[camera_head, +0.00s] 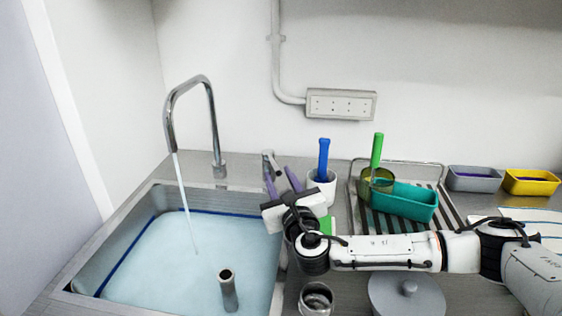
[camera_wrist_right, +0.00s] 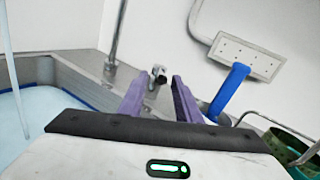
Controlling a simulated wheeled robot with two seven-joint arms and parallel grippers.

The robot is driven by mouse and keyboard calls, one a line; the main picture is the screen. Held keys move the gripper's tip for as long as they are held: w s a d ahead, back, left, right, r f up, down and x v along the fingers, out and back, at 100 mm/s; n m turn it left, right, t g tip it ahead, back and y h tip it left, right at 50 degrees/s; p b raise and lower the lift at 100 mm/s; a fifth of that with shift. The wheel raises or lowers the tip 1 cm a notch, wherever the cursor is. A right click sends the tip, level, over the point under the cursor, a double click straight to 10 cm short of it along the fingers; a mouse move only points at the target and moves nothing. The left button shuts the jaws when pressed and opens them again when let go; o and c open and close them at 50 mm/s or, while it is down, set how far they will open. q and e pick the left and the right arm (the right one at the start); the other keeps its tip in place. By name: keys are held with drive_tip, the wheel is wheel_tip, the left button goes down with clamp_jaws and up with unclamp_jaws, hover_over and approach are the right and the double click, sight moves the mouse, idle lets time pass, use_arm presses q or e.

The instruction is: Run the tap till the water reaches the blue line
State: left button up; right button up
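The tap (camera_head: 210,115) is running, and a thin stream (camera_head: 183,200) falls from its spout into the sink (camera_head: 115,250). Pale blue water (camera_head: 165,262) stands in the sink. Its surface appears to lie close to the dark blue line (camera_head: 122,252) on the walls; I cannot tell an exact gap. The small tap lever (camera_head: 269,161) stands behind the sink's back right corner. My right gripper (camera_head: 279,177) is open, its purple fingers apart and pointing at the lever. In the right wrist view the lever (camera_wrist_right: 157,76) shows between and beyond the fingertips (camera_wrist_right: 157,88); contact is not visible. My left gripper is out of view.
An upright pipe (camera_head: 228,288) stands in the water. Right of the sink are a white cup (camera_head: 321,188) with a blue-handled tool, a rack (camera_head: 441,205) with a teal tray (camera_head: 403,203), and a round lid (camera_head: 407,298). Grey and yellow bins (camera_head: 530,182) stand farther right.

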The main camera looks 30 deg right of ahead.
sight(273, 163)
drive_tip(key=x, duration=0.7)
drive_tip(key=shift+w+d, duration=0.1)
drive_tip(key=shift+d, duration=0.1)
drive_tip(key=shift+c, duration=0.3)
clamp_jaws()
